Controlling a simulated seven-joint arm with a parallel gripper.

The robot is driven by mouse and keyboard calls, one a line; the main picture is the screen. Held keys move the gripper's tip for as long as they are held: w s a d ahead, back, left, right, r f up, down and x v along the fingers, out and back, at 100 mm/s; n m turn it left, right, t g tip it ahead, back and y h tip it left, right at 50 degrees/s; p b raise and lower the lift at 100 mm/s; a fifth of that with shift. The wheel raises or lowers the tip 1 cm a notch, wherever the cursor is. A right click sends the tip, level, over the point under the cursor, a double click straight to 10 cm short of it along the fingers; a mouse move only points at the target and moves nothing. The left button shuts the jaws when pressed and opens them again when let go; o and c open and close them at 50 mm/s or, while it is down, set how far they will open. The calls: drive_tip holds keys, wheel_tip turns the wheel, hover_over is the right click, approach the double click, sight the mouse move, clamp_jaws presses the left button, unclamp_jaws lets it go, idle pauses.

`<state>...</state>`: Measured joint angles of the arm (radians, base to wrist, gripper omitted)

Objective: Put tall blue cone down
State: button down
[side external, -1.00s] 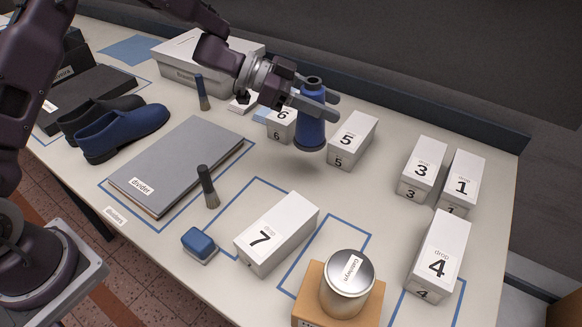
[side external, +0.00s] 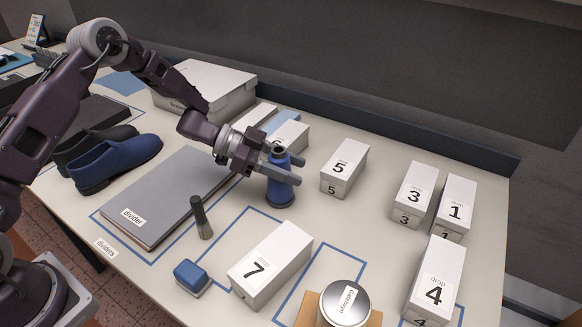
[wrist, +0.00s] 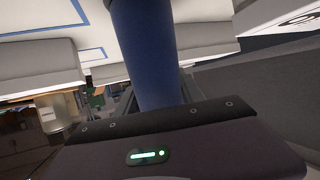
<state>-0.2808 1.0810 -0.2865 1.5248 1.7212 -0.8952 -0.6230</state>
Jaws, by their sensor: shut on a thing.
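The tall blue cone (side external: 280,185) stands upright between the fingers of my gripper (side external: 284,160), which is shut on its upper part. Its dark top pokes out above the fingers and its wide base is below them. The base is at or very close to the table top; I cannot tell if it touches. In the wrist view the blue cone (wrist: 148,50) fills the middle, just beyond the gripper body. The fingertips are mostly hidden there.
Box 7 (side external: 270,266) stands in front, box 5 (side external: 344,168) to the right and box 6 (side external: 291,137) behind. A grey divider (side external: 165,197), a dark brush (side external: 201,217) and a blue block (side external: 192,278) lie to the left. Blue outlines mark the table, with bare room right of the cone.

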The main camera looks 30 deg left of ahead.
drive_tip(key=c, duration=0.7)
unclamp_jaws()
drive_tip(key=shift+f, duration=0.1)
drive_tip(key=shift+r, duration=0.2)
drive_tip(key=v, duration=1.2)
